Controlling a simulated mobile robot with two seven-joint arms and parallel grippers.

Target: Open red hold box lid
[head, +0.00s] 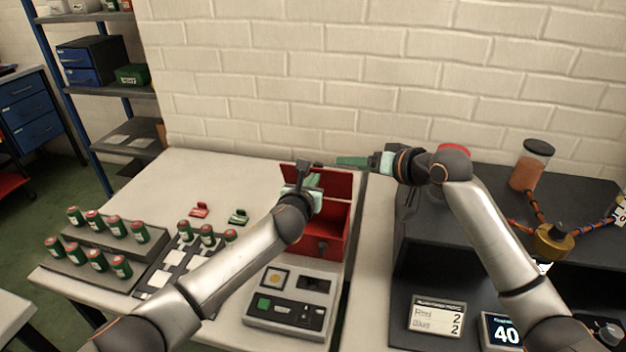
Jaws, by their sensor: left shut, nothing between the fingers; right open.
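The red hold box (333,245) stands at the right edge of the white table. Its red lid (336,184) appears raised at the back, and part of the box's inside shows. My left gripper (311,166) is shut and empty, in front of the lid's upper left part; I cannot tell whether it touches the lid. My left forearm and wrist hide the box's left side. My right gripper (345,162) is open, reaching in from the right near the lid's top edge. Contact there is also unclear.
A grey control panel (291,301) lies in front of the box. Green-and-red cylinders (140,232) stand in a rack (108,250) and on a checkered board (180,262) at left. Red (200,209) and green (238,216) clips lie behind. A dark bench (420,240) with a jar (531,165) stands right.

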